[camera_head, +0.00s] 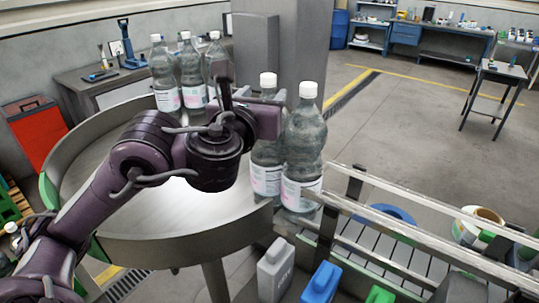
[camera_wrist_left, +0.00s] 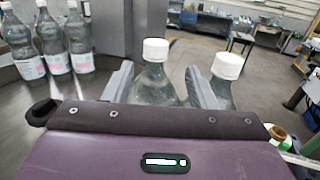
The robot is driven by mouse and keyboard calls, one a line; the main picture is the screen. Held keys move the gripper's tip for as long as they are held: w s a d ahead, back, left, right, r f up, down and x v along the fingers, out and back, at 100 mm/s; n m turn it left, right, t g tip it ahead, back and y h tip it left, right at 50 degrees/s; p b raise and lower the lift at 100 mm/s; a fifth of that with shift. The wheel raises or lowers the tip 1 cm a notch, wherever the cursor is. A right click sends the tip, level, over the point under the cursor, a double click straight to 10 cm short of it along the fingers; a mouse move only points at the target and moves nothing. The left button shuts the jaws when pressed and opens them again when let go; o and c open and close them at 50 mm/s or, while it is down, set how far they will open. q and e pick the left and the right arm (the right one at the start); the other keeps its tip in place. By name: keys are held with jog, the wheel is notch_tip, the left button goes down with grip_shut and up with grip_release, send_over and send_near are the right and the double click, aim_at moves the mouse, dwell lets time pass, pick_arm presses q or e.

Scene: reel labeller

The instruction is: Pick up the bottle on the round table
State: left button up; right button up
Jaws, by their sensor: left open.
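The round table (camera_head: 200,222) is a grey metal disc with a raised rim. Two clear bottles with white caps and pale labels stand upright by its right edge: a nearer bottle (camera_head: 304,140) and one beside it (camera_head: 267,167), partly hidden by my arm. My left gripper (camera_head: 263,94) is open at the upper part of this second bottle. In the left wrist view, the bottle (camera_wrist_left: 154,82) shows between the two fingers, and the other bottle (camera_wrist_left: 224,82) stands just outside the right finger. Contact cannot be told. My right gripper is not in view.
Several more bottles (camera_head: 163,78) stand at the back of the table, before a grey column (camera_head: 257,50). A railed conveyor (camera_head: 400,262) begins at the table's right. Coloured jugs (camera_head: 322,283) stand in front of it. The table's middle is bare.

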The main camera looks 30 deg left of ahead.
aim_at(266, 85)
pick_arm(q)
jog(key=shift+w+a+f, duration=0.1)
jog(key=shift+w+a, duration=0.2)
jog(key=shift+w, duration=0.3)
jog(key=shift+w+a, duration=0.15)
jog(key=shift+w, duration=0.2)
jog(key=w, duration=0.1)
jog(key=w+b, duration=0.1)
jog(key=w+a, duration=0.1)
jog(key=shift+w+r, duration=0.2)
jog(key=shift+r, duration=0.1)
jog(key=shift+w, duration=0.45)
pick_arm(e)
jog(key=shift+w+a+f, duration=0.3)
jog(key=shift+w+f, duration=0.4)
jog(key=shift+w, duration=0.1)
pick_arm(q)
jog(key=shift+s, duration=0.1)
jog(key=shift+c, duration=0.2)
jog(key=shift+c, duration=1.2)
grip_shut()
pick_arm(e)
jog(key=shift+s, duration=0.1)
